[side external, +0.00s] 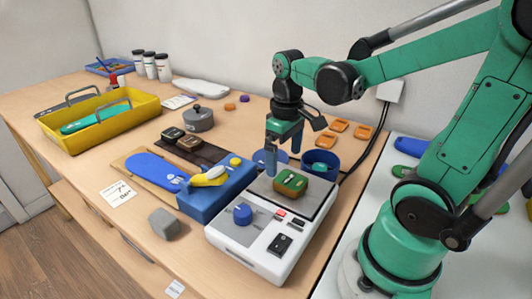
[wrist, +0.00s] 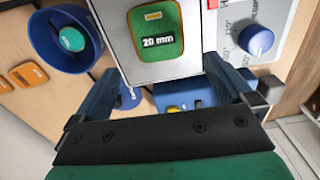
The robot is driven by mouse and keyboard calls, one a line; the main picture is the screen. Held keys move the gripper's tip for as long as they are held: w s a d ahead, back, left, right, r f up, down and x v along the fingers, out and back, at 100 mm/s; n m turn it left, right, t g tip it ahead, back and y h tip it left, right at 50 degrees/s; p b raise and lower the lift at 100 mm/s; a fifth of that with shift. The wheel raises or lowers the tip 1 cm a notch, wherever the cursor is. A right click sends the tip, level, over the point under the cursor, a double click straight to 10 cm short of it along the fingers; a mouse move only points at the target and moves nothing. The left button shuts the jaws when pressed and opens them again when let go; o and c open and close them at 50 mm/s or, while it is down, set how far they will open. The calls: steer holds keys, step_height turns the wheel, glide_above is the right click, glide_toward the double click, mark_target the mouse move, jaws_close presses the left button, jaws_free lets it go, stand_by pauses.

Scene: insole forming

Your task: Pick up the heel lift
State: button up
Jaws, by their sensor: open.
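A green heel lift (side external: 290,183) with a brownish edge sits on the dark plate of a white device (side external: 262,235). In the wrist view the heel lift (wrist: 157,30) shows a "20 mm" label and lies beyond the fingertips, roughly centred between them. My gripper (side external: 283,152) is open and empty, just behind and slightly left of the heel lift in the side view, above it. Its two fingers also show in the wrist view (wrist: 160,78), spread apart and not touching the heel lift.
A blue bowl (wrist: 65,45) stands close beside the device. A blue block (side external: 215,195) with a yellow piece adjoins its left side. A blue knob (side external: 242,214) rises from the device's front. Orange pads (side external: 338,126) lie behind; a yellow tray (side external: 105,125) stands far left.

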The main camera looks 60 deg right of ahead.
mark_target(283, 176)
steer(key=shift+f, duration=2.4)
steer(key=shift+c, duration=0.2)
steer(key=c, duration=1.2)
steer(key=shift+r, duration=0.1)
